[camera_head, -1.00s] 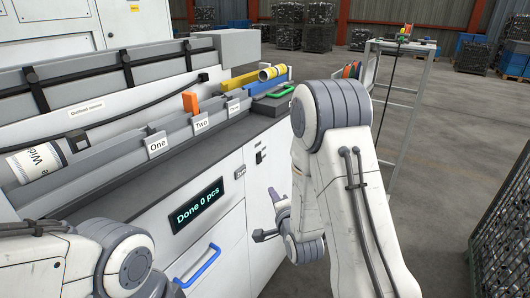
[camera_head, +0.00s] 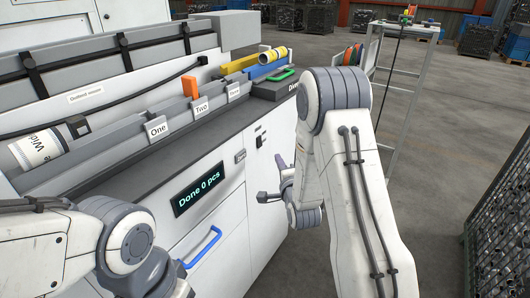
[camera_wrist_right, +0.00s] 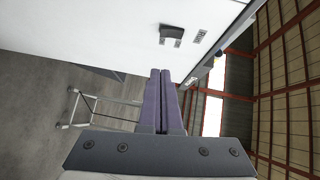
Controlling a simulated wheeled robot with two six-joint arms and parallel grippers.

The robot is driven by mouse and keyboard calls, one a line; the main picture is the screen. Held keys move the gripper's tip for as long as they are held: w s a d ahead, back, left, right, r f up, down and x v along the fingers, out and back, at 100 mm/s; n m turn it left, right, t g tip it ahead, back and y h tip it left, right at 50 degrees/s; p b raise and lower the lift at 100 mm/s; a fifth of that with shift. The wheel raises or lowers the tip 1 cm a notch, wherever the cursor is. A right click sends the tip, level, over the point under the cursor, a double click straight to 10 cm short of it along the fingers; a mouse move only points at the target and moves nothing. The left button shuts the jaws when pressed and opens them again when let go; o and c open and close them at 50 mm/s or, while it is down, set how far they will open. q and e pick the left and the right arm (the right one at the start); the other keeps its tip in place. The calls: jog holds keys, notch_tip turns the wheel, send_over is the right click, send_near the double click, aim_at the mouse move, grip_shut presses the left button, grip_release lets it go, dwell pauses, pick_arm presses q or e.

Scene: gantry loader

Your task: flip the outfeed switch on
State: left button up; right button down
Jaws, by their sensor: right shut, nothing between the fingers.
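The white cabinet front (camera_head: 232,185) carries a small dark switch-like fitting (camera_head: 260,140) near its right end. In the right wrist view, a dark fitting (camera_wrist_right: 172,31) with two small tags under it sits on a white panel, beside a small label plate (camera_wrist_right: 199,36). I cannot read these or tell the switch's position. My right gripper (camera_head: 280,162) is in front of the cabinet's right end, below and right of the fitting. Its purple fingers also show in the right wrist view (camera_wrist_right: 160,72), pressed together, empty and apart from the panel. My left gripper is out of view.
A display reading "Done 0 pcs" (camera_head: 198,189) and a blue handle (camera_head: 201,247) are on the cabinet front. A metal rack (camera_head: 397,95) stands behind; a mesh cage (camera_head: 500,215) is at right.

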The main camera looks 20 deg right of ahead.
aim_at(260, 142)
pick_arm(q)
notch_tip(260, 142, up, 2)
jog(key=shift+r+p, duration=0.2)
jog(key=shift+p, duration=0.7)
pick_arm(e)
jog(key=w+a, duration=0.1)
jog(key=w, duration=0.7)
jog(key=shift+a+f, duration=0.35)
jog(key=shift+f, duration=0.05)
jog(key=shift+w, duration=0.1)
